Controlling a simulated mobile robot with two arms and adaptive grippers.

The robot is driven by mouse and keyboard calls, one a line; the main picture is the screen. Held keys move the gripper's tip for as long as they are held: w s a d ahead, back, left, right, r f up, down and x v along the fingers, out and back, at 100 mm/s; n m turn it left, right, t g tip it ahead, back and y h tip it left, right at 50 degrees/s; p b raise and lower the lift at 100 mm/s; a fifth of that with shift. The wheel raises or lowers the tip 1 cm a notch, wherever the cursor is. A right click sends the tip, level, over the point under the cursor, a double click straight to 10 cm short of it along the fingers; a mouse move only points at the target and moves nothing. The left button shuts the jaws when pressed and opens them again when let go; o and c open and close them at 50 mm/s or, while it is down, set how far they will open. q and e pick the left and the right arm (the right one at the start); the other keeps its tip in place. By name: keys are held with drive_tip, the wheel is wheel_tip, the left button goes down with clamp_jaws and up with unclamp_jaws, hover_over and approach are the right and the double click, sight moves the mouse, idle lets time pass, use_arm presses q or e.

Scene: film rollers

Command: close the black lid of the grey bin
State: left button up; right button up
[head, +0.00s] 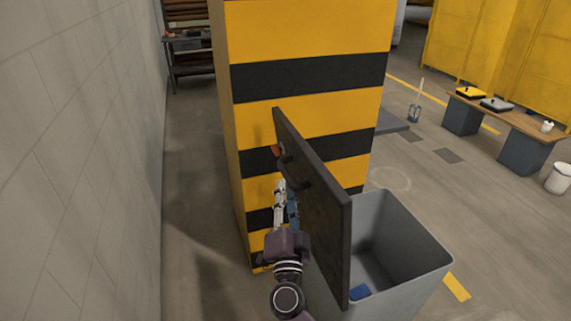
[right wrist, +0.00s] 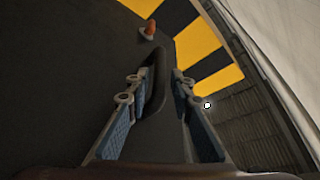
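The grey bin (head: 412,240) stands open at the lower right of the head view, with a small blue item (head: 360,292) inside. Its black lid (head: 325,215) stands roughly upright on the bin's left side. The lid's dark bar handle (head: 296,174) is on the face turned to the left. My right gripper (head: 285,190) is at that handle. In the right wrist view, its blue-padded fingers (right wrist: 157,88) are apart, on either side of the handle (right wrist: 155,85); I see gaps and no clear grip. My left gripper is not in view.
A yellow-and-black striped pillar (head: 305,75) stands right behind the lid. A grey block wall (head: 80,160) runs along the left. A small orange-topped piece (right wrist: 148,30) is near the handle. Floor right of the bin is clear up to a bench (head: 510,118).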

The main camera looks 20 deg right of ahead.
sight(286, 173)
drive_tip(key=p+x, duration=0.1)
drive_tip(key=x, duration=0.6)
drive_tip(key=shift+f, duration=0.1)
clamp_jaws()
